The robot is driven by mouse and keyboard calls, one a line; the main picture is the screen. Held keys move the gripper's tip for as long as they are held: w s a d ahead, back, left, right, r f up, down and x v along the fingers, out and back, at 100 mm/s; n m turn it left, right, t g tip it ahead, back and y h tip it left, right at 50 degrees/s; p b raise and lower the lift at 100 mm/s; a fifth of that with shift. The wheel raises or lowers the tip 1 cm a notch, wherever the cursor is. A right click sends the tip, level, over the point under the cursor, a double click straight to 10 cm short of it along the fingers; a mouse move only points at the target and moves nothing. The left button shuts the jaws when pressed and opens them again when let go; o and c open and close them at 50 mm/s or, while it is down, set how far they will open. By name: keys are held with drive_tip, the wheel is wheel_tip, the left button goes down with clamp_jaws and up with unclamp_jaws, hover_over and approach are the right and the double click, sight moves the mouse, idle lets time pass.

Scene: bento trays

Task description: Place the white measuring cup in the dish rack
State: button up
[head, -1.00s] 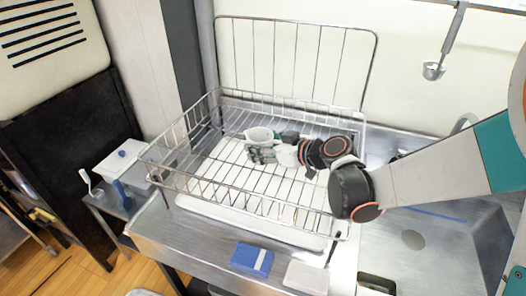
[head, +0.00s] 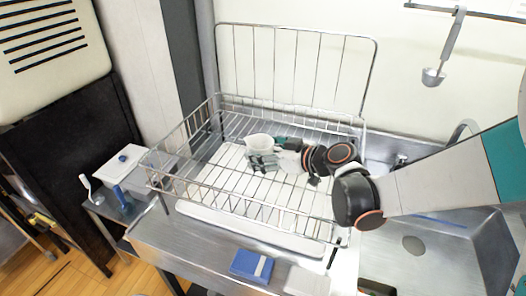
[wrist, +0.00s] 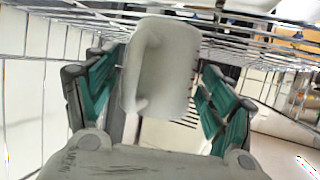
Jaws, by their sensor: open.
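The white measuring cup (head: 259,142) is inside the wire dish rack (head: 188,190), towards its back left part. In the wrist view the cup (wrist: 165,62) sits between my gripper's two teal-padded fingers. My gripper (head: 264,160) reaches into the rack from the right, with its fingers at the cup. In the wrist view my gripper (wrist: 160,95) is open, with gaps showing beside the cup. Whether the cup's base rests on the rack's wires is hard to tell.
A sink (head: 440,240) lies to the right of the rack. A blue sponge-like block (head: 251,265) and a white block (head: 306,280) lie in front of the rack. A ladle (head: 434,75) hangs on the wall. The rack's front half is empty.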

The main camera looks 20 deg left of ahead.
sight(269, 153)
drive_tip(key=p+v, duration=0.1)
drive_tip(key=v, duration=0.5)
drive_tip(key=shift+s+d+r+p, duration=0.15)
drive_tip(key=shift+s+d+p, duration=0.05)
drive_tip(key=shift+d+p, duration=0.1)
